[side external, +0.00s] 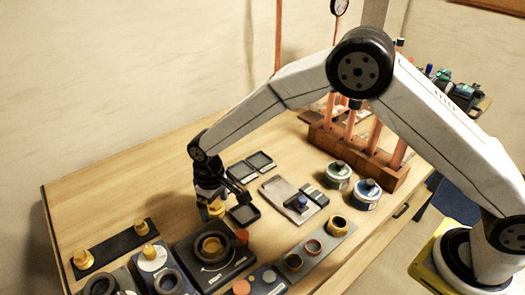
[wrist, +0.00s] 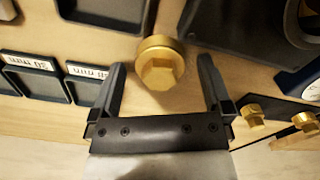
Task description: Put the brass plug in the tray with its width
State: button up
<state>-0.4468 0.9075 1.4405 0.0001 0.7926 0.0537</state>
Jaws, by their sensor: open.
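A brass plug (wrist: 160,66) with a hex head and a round flange stands on the wooden table between my open fingers in the wrist view. There is a gap on both sides of it. In the side view the brass plug (side external: 216,209) is partly hidden by my gripper (side external: 226,204). In the wrist view two trays (wrist: 32,76) (wrist: 88,88) carry upside-down mm labels, too small to read surely. The third tray (wrist: 108,12) is cut off at the top.
A dark block with a ring (side external: 212,248) stands close in front of the gripper. A black strip (side external: 115,246) with brass pieces lies at left.

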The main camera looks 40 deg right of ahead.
aim_at(217, 202)
notch_tip(217, 202, up, 12)
jog(key=shift+f, duration=0.25)
dwell(0.3)
jog(key=shift+d, duration=0.1)
dwell(0.4)
jog(key=s+d+f+m+t, duration=0.1)
jog(key=s+d+m, duration=0.3)
jog(key=s+d, duration=1.6)
jog(key=d+t, duration=0.1)
jog(key=d, duration=0.1)
jog(key=shift+d+f+m+t, duration=0.3)
jog(key=shift+d+f, duration=0.05)
jog(key=shift+d, duration=0.05)
jog(key=c, duration=0.7)
jog(key=shift+o, duration=0.2)
jog(key=shift+w, duration=0.1)
